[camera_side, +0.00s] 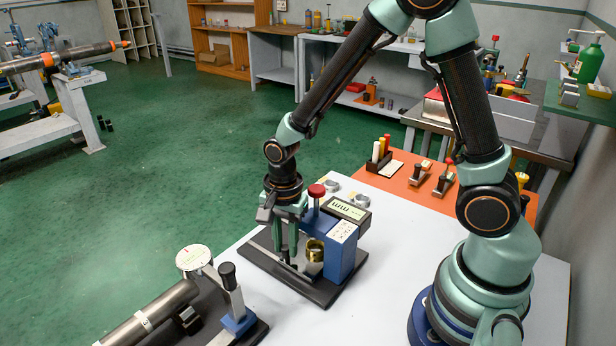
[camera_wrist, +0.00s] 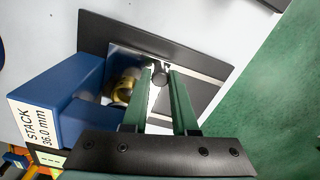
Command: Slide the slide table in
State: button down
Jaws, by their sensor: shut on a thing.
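The slide table (camera_wrist: 131,61) is a silvery plate low on the black base (camera_wrist: 105,30) of a blue measuring stand (camera_wrist: 72,92). A dark knob (camera_wrist: 160,74) stands up from it. My gripper (camera_wrist: 161,82) has its two green fingers down on either side of the knob and is shut on it. A brass ring-shaped piece (camera_wrist: 122,86) is beside the fingers, close to the blue body. In the side view my gripper (camera_side: 290,262) reaches down in front of the blue stand (camera_side: 340,258), next to the brass piece (camera_side: 315,250). The fingers partly hide the slide table there.
A red-topped knob (camera_side: 316,191) and a display box (camera_side: 347,208) are on top of the stand. A dark fixture with a grey pipe (camera_side: 150,315) and a round dial (camera_side: 193,257) is at front left. White table top (camera_side: 400,235) lies clear to the right.

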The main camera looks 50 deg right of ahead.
jog(key=shift+s, duration=0.2)
jog(key=c, duration=0.7)
grip_release()
jog(key=shift+r, duration=0.35)
notch_tip(320, 180, up, 11)
jog(key=shift+r, duration=0.15)
